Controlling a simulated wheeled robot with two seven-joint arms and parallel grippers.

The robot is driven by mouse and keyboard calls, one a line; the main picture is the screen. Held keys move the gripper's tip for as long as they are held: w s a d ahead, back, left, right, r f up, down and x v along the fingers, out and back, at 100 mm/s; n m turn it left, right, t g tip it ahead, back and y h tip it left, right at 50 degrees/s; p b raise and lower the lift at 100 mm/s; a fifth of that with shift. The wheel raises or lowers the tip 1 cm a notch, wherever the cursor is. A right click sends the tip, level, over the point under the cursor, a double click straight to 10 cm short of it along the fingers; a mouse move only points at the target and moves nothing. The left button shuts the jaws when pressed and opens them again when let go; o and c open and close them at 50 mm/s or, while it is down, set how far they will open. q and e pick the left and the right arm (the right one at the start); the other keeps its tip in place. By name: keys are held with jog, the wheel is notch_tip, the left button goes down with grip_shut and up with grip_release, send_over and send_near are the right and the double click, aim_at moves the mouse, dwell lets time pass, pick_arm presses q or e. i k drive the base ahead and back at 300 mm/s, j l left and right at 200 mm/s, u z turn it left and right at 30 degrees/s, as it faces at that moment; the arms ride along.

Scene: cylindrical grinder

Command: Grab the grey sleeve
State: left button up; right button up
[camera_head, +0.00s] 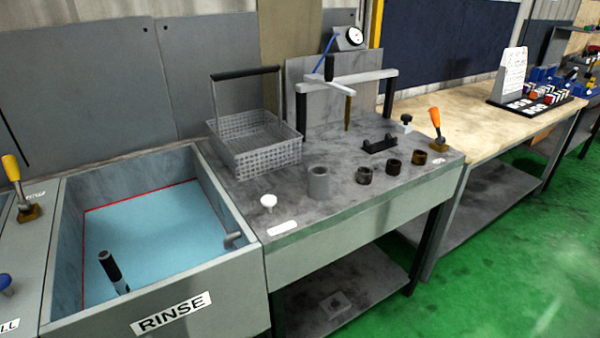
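The grey sleeve (318,183) is a hollow cylinder standing upright on the grey bench top (260,208), near its front middle. It is taller than the dark brown rings to its right: one ring (365,175) is closest, then another (393,167), then a third (419,158). Nothing touches the sleeve. Neither of my grippers is in view.
A wire basket (255,145) with a raised handle stands behind and left of the sleeve. A frame with a lever (345,80) stands behind it. A white knob (268,201) is front left. A rinse tank (140,300) adjoins at left; an orange-handled lever (435,118) is at right.

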aim_at(365, 176)
jog(key=i+l+u, duration=0.15)
jog(key=l+u, duration=0.3)
jog(key=i+l+u, duration=0.1)
jog(key=l+u, duration=0.15)
jog(key=u, duration=0.2)
jog(key=l+u, duration=0.9)
